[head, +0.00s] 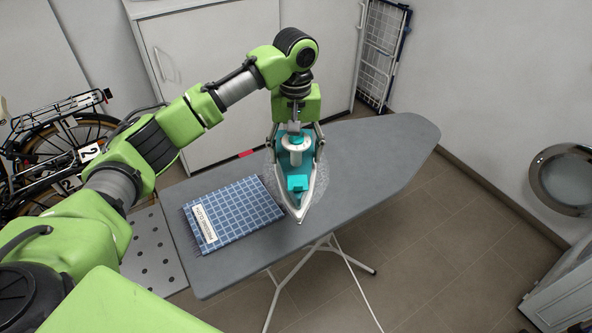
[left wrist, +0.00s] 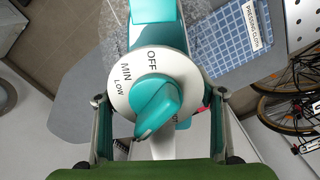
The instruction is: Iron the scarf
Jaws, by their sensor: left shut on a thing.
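The teal and white iron (head: 299,183) is over the middle of the grey ironing board (head: 385,150), its tip toward me. My left gripper (head: 297,142) is shut on it from above, one finger on each side. I cannot tell whether its soleplate touches what is below. In the left wrist view, my left gripper (left wrist: 160,125) straddles the iron's white dial (left wrist: 122,92), marked OFF, MIN and LOW. A thin grey lacy patch (head: 325,178), which looks like the scarf, shows around the iron and is mostly hidden under it. My right gripper is out of view.
A blue checked pressing cloth (head: 240,208) lies folded flat on the board, left of the iron. The board's right end is clear. A bicycle (head: 40,150) stands at left, a drying rack (head: 383,50) at the back, and a round-doored machine (head: 565,180) at right.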

